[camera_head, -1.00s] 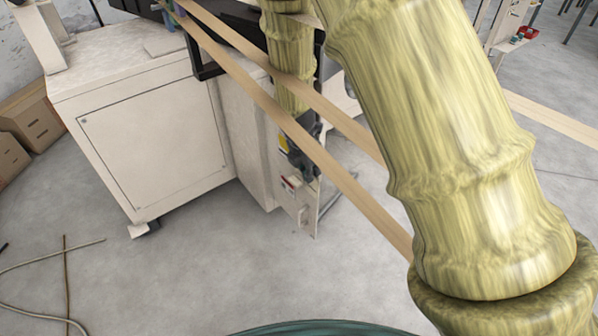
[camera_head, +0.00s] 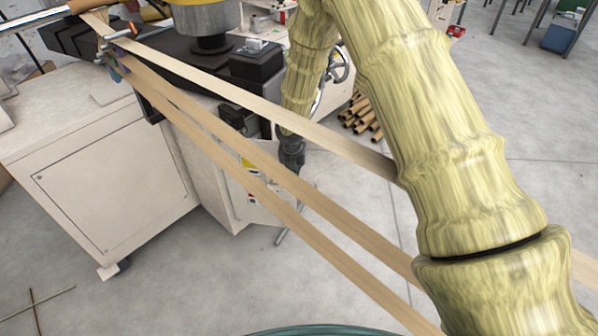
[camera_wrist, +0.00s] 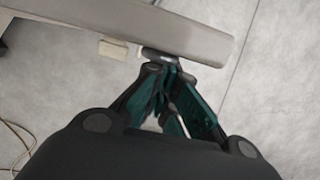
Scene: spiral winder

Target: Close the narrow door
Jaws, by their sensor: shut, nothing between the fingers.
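The narrow door (camera_head: 268,208) is a pale panel with a yellow sticker and a red one, at the right end of the white machine cabinet. Wooden strips cross in front of it in the head view, and its exact angle is hard to tell. My gripper (camera_head: 291,165) is a dark shape at its right side, partly hidden by a strip. In the wrist view my gripper (camera_wrist: 163,62) is shut and empty, its tips at the edge of a long grey slab (camera_wrist: 150,28), likely the door's edge. Whether they touch cannot be told.
Long wooden strips (camera_head: 215,135) run diagonally between my arm and the cabinet (camera_head: 115,185). Brown tubes (camera_head: 362,115) lie on the floor beyond my gripper. Cables (camera_head: 35,305) lie at lower left. The grey floor in front of the cabinet is mostly clear.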

